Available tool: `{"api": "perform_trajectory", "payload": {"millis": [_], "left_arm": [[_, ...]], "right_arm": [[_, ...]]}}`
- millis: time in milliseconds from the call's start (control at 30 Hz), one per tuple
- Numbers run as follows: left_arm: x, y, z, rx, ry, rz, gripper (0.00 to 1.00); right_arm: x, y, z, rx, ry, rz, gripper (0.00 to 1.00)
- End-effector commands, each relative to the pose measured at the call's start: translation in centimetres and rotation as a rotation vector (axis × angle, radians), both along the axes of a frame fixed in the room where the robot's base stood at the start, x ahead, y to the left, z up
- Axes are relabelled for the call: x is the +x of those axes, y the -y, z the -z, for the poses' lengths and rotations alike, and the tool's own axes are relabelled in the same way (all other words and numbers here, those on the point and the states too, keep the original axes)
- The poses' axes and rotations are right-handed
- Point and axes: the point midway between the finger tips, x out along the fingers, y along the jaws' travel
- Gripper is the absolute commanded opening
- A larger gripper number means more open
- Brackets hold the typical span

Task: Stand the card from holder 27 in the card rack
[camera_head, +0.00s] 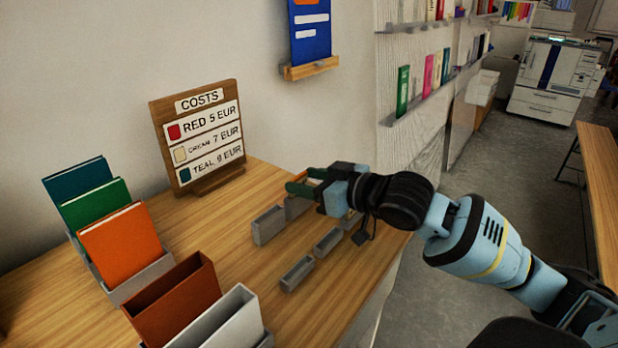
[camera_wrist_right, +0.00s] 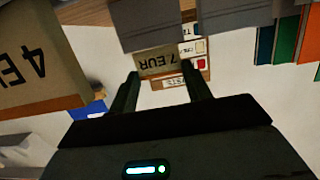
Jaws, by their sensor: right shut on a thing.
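My right gripper (camera_head: 304,186) is over the wooden table, above the small grey holders, and is shut on a card. In the right wrist view, a tan card reading "7 EUR" (camera_wrist_right: 158,62) is between the fingertips (camera_wrist_right: 163,78), upside down in the picture. In the head view the gripper hides this card. Grey slotted holders (camera_head: 268,226) stand on the table near the gripper, and one front holder (camera_head: 297,273) looks empty. No number 27 is readable, and I cannot tell which piece is the card rack. My left gripper is out of view.
A wooden COSTS board (camera_head: 201,135) stands behind, by the wall. The wrist view shows a large "4 EUR" card (camera_wrist_right: 38,75). The table's right edge is close.

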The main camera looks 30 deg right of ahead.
Motion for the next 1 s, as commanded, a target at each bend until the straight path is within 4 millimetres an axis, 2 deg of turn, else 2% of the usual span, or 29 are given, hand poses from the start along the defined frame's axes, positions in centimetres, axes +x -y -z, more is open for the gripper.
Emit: {"api": "perform_trajectory", "payload": {"millis": [233, 267, 433, 633, 800, 1000], "left_arm": [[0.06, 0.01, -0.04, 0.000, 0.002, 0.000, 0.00], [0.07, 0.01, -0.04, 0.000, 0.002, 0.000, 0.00], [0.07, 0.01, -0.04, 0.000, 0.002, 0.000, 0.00], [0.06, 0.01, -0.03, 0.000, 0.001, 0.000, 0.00], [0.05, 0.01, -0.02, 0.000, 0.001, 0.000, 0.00], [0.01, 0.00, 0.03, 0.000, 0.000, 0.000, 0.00]], "right_arm": [[0.00, 0.00, 0.00, 0.000, 0.000, 0.000, 0.28], [0.00, 0.00, 0.00, 0.000, 0.000, 0.000, 0.50], [-0.01, 0.00, -0.01, 0.000, 0.000, 0.000, 0.72], [-0.01, 0.00, -0.01, 0.000, 0.000, 0.000, 0.74], [-0.01, 0.00, -0.01, 0.000, 0.000, 0.000, 0.92], [-0.01, 0.00, -0.01, 0.000, 0.000, 0.000, 0.92]]}}
